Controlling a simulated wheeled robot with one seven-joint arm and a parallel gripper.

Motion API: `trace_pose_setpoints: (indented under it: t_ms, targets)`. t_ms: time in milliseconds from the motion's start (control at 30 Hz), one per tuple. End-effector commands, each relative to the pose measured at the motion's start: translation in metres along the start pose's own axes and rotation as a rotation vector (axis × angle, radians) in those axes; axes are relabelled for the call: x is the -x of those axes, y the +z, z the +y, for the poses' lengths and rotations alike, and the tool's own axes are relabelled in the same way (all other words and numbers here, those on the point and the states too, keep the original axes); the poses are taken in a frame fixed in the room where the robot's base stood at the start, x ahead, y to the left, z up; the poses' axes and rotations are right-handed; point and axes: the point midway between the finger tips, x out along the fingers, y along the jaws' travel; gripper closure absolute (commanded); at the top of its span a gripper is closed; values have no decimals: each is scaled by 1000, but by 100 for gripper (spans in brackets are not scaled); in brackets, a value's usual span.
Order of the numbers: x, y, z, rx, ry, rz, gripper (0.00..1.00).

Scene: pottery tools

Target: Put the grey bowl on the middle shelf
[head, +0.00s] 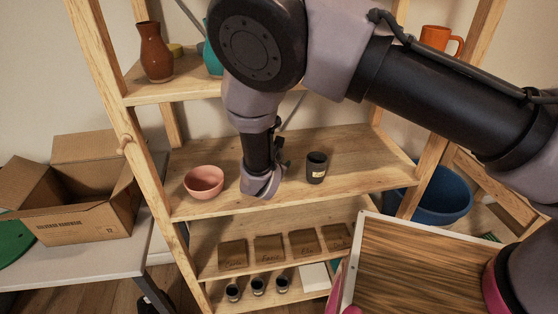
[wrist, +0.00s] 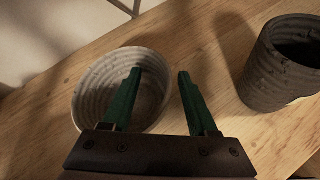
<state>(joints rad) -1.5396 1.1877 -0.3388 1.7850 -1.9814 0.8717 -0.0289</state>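The grey bowl (wrist: 92,88), pale and ribbed inside, stands upright on a wooden shelf board in the wrist view. My gripper (wrist: 160,75) is open, its two green fingers apart. The left finger overlaps the bowl's right part and the right finger is outside it, over bare wood. I cannot tell whether either finger touches the bowl. In the head view my arm reaches to the middle shelf (head: 350,150), between a pink bowl and a dark cup. The grey bowl cannot be made out there, and the fingertips are not clear.
The dark cup (head: 316,168) stands close right of my gripper; it also shows in the wrist view (wrist: 275,80). The pink bowl (head: 204,182) is to the left. Wooden plaques (head: 269,249) fill the shelf below. The middle shelf's right part is clear.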

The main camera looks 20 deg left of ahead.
Motion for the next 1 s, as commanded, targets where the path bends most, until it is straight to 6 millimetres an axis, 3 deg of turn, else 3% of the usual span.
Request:
trace_pose_setpoints:
  t_ms: [367,800,1000]
  targets:
    - [6,2,2,0,2,1,42]
    - [93,2,2,-1,2,1,42]
    - [116,2,1,-1,1,0,42]
